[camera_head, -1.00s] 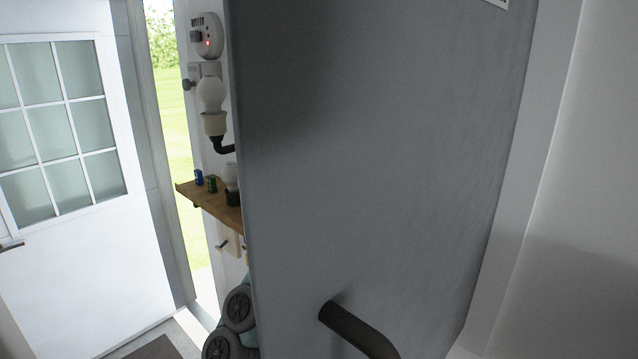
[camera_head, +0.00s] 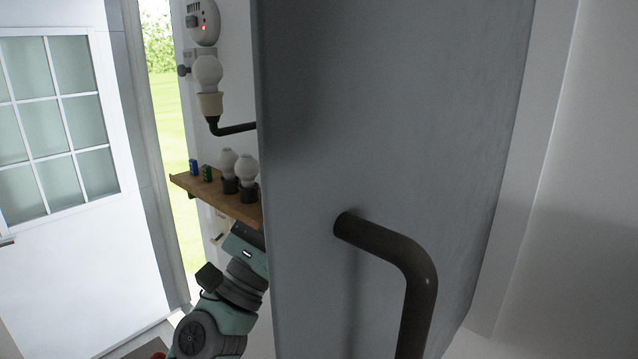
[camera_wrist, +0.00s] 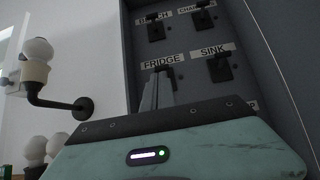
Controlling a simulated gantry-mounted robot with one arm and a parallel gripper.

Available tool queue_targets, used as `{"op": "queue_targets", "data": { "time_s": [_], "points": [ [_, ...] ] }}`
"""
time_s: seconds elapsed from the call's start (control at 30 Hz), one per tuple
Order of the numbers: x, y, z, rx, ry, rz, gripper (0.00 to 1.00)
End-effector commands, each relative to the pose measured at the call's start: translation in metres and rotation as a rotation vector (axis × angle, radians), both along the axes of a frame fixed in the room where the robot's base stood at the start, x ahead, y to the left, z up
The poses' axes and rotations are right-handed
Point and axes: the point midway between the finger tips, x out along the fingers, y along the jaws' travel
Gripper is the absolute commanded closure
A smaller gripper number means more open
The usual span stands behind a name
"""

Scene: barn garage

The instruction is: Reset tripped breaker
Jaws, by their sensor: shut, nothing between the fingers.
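In the wrist view a dark grey breaker panel (camera_wrist: 182,48) carries black toggle switches with white labels. The BENCH switch (camera_wrist: 156,29) and the CHARGER switch (camera_wrist: 203,17) are in the upper row. The FRIDGE label (camera_wrist: 162,60) and the SINK switch (camera_wrist: 219,68) are below them. My gripper (camera_wrist: 160,80) is shut and empty, its fingertips just under the FRIDGE label. They hide most of the FRIDGE switch, so contact and its position cannot be told. In the head view a large grey door (camera_head: 390,130) with a dark handle (camera_head: 395,250) hides the panel and my fingers.
Left of the door, a wooden shelf (camera_head: 215,195) holds light bulbs (camera_head: 246,170) and small blue and green items. A white door (camera_head: 75,230) stands far left.

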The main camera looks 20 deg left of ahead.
Motion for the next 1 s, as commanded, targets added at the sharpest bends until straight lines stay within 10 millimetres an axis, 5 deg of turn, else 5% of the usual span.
{"op": "queue_targets", "data": {
  "time_s": [0.33, 1.0],
  "points": [
    [-0.042, 0.017, -0.006, -0.001, -0.001, 0.004, 1.00],
    [-0.046, 0.018, -0.007, -0.001, -0.001, 0.001, 1.00]
  ]
}}
